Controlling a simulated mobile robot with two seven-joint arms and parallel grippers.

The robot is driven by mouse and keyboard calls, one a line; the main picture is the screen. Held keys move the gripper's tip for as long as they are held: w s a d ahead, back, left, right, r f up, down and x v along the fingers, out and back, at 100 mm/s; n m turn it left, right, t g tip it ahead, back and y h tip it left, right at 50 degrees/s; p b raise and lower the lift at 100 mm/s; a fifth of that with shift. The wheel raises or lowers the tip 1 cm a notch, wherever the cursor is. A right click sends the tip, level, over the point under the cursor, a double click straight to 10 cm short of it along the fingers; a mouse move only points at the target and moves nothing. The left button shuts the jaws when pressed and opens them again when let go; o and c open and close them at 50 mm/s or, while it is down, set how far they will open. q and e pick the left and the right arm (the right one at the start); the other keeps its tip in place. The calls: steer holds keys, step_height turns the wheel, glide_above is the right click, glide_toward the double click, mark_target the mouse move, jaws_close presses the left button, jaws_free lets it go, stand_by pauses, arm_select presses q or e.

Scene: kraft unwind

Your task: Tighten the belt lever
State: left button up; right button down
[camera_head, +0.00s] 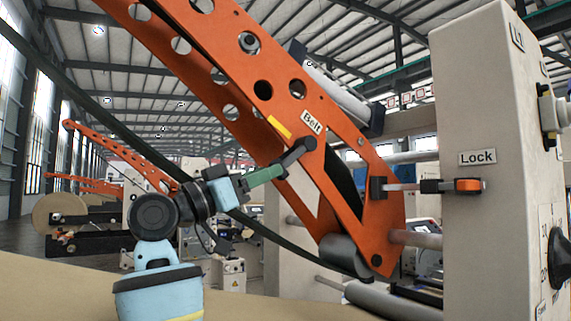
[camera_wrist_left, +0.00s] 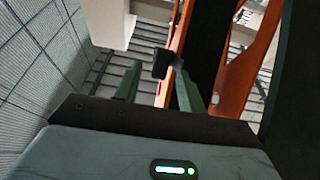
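The belt lever (camera_head: 296,151) is a short black handle on the orange arm, just below the white "Belt" label (camera_head: 312,122). It slants from its pivot at upper right down to the lower left. My left gripper (camera_head: 284,172) has green fingers and reaches in from the left to the lever's lower end. In the left wrist view, the gripper (camera_wrist_left: 157,76) is open, and the dark lever end (camera_wrist_left: 163,62) shows between the fingertips, with gaps visible on both sides. Contact cannot be told. My right gripper is not in view.
The perforated orange arm (camera_head: 345,160) slopes across the middle. A beige cabinet with a "Lock" label (camera_head: 477,157) and an orange-tipped lock lever (camera_head: 467,185) stands at right. A grey roller (camera_head: 345,256) and dark belt run below. A brown roll (camera_head: 60,218) is far left.

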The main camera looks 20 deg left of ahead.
mark_target(286, 168)
arm_select(q)
steer(key=shift+x, duration=3.05)
steer(key=shift+c, duration=0.4)
jaws_close()
